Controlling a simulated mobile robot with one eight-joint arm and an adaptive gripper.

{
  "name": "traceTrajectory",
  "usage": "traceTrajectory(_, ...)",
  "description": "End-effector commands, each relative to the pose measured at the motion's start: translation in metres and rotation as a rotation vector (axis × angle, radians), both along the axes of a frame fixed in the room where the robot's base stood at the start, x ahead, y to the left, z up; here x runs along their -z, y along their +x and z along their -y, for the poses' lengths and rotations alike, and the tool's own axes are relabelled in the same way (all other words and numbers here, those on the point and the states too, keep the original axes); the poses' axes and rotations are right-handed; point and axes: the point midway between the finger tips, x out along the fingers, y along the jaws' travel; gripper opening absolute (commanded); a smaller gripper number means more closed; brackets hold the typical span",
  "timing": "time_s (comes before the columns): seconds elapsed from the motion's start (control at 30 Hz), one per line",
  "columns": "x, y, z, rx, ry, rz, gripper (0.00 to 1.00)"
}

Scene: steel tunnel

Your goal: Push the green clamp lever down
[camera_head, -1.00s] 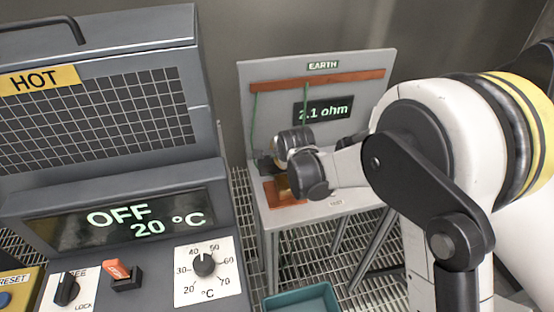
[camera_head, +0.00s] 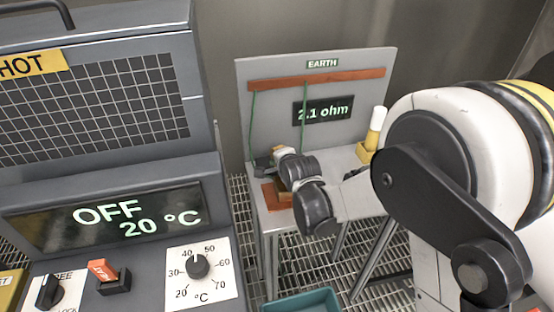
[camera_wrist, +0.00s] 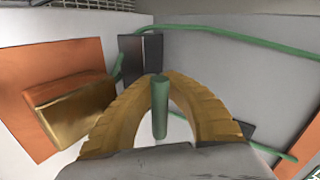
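The green clamp lever (camera_wrist: 160,112) is a short rod in the middle of the wrist view. My gripper (camera_wrist: 160,78) has its two tan fingers curved together around it, the tips close on either side of the lever's far end. The lever's near end stands in the gap between the fingers. In the head view my gripper (camera_head: 282,160) is over the left part of the grey earth stand (camera_head: 262,115), and the lever is hidden there. Dark clamp parts (camera_wrist: 141,55) stand just beyond the fingertips.
A copper plate with a brass block (camera_wrist: 72,112) lies left of my fingers. Green wires (camera_wrist: 230,34) run behind and to the right. The stand's display (camera_head: 322,112) reads 2.1 ohm. A grey heater cabinet (camera_head: 115,170) fills the left; a teal tray (camera_head: 302,302) is below.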

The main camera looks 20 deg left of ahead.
Motion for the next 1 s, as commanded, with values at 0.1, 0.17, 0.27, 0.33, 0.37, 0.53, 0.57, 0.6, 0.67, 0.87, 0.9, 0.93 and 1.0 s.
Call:
traceTrajectory(0.1, 0.000, -0.001, -0.001, -0.002, 0.001, -0.001, 0.29)
traceTrajectory(0.17, 0.000, 0.000, -0.001, -0.001, 0.000, 0.000, 0.32)
traceTrajectory(0.27, 0.000, 0.000, -0.001, -0.001, 0.000, 0.000, 0.32)
traceTrajectory(0.33, 0.000, 0.000, 0.000, -0.001, 0.000, 0.000, 0.32)
traceTrajectory(0.37, 0.000, 0.000, 0.000, -0.001, 0.000, 0.000, 0.32)
traceTrajectory(0.53, -0.005, -0.006, 0.004, -0.001, 0.000, 0.000, 0.32)
traceTrajectory(0.57, -0.007, -0.009, 0.005, -0.001, 0.000, 0.000, 0.32)
traceTrajectory(0.6, -0.011, -0.014, 0.008, -0.001, 0.000, 0.000, 0.32)
traceTrajectory(0.67, -0.017, -0.023, 0.014, -0.001, 0.000, 0.000, 0.32)
traceTrajectory(0.87, -0.041, -0.055, 0.033, -0.001, 0.000, 0.000, 0.32)
traceTrajectory(0.9, -0.046, -0.060, 0.037, -0.001, 0.000, 0.000, 0.32)
traceTrajectory(0.93, -0.049, -0.064, 0.039, -0.001, 0.000, 0.000, 0.32)
traceTrajectory(1.0, -0.055, -0.072, 0.044, -0.001, 0.000, 0.000, 0.32)
